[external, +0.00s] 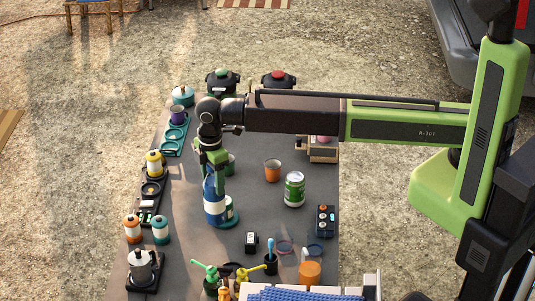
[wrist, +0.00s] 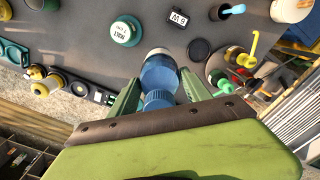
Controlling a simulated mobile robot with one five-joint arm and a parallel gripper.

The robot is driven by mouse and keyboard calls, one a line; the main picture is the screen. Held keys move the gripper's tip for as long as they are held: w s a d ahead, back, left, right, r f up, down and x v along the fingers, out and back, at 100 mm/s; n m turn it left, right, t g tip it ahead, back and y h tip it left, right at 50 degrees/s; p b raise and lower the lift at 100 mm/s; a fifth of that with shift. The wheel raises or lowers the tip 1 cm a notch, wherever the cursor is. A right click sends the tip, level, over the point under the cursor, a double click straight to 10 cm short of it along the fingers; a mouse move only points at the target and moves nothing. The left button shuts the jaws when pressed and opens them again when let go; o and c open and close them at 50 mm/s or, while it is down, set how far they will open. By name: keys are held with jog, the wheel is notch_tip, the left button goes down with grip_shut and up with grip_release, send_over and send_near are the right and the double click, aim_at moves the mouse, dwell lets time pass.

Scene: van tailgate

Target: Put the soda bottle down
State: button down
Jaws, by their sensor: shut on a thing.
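The soda bottle (external: 213,197) is blue with a white band and hangs upright below my gripper (external: 213,160) in the external view. In the wrist view the bottle (wrist: 160,76) lies between the two green fingers of my gripper (wrist: 160,88), which are shut on it. Its pale end points away from the camera toward the dark table. Whether the bottle's base touches the table (external: 263,207) cannot be told. A teal-and-white canister (external: 229,209) stands close at its right, partly hidden by the bottle.
A green can (external: 294,189) and an orange cup (external: 272,170) stand to the right. A small black-and-white block (external: 251,242) sits in front. Several canisters, including a yellow one (external: 155,164), line the left edge. Colourful tools (external: 237,275) crowd the front. Bare tabletop lies left of the bottle.

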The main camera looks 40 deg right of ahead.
dwell(0.3)
jog(key=shift+w, duration=0.4)
jog(key=w+d+m, duration=0.2)
jog(key=w+d, duration=0.7)
jog(key=d, duration=0.3)
jog(key=w+d+m, duration=0.2)
jog(key=w+d, duration=0.7)
jog(key=d, duration=0.4)
jog(key=w+d+m, duration=0.2)
jog(key=w+d, duration=0.1)
jog(key=d, duration=1.1)
jog(key=w+d+m, duration=0.2)
jog(key=d, duration=1.1)
jog(key=w+a+f+b, duration=0.5)
jog(key=a+f+b, duration=0.5)
jog(key=f+b, duration=0.1)
jog(key=shift+a, duration=0.35)
jog(key=shift+c, duration=2.4)
grip_release()
